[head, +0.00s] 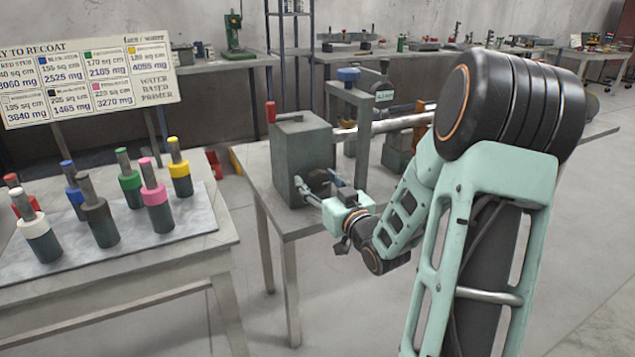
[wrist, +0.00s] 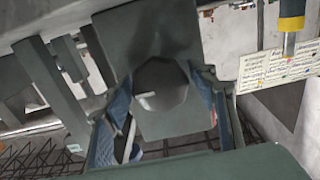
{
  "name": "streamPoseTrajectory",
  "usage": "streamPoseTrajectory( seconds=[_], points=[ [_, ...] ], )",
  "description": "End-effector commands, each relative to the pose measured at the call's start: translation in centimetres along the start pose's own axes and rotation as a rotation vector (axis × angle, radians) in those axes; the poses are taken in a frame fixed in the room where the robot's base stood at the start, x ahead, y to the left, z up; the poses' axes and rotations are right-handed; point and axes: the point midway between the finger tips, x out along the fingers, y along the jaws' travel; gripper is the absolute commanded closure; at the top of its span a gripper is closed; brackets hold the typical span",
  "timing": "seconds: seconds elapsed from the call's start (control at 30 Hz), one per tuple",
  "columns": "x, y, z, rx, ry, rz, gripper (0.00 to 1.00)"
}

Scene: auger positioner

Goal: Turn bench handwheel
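A grey box-shaped unit (head: 300,155) stands on the bench's left end. A dark round handwheel or knob (head: 318,181) is low on its near face, partly hidden by my gripper (head: 309,192). In the wrist view, the dark round piece (wrist: 160,88) with a small pale mark lies between the blue-padded fingers of my gripper (wrist: 160,105). The fingers are spread to its width, one on each side, with their tips at its edges. I cannot tell whether both pads press on it.
A lever with a red grip (head: 271,112) rises at the unit's top left. A grey upright frame with a blue knob (head: 349,75) stands behind my gripper. Left, a table (head: 120,275) holds several colour-banded cylinders below a sign (head: 88,75). Open floor separates the tables.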

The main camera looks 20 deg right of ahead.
Motion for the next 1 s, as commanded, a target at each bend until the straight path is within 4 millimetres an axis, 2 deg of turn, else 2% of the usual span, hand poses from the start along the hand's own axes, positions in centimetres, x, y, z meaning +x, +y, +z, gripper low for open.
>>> streamPoseTrajectory(
  seconds=[0.03,0.3,0.67,1.0],
  points=[
    [-0.01,0.0,0.01,0.0,0.0,0.0,0.55],
    [-0.03,0.0,0.01,0.0,0.0,0.0,0.82],
    [0.0,-0.03,-0.1,0.072,0.0,-0.001,0.82],
    [0.0,-0.04,-0.17,0.337,-0.003,-0.002,0.82]
  ],
)
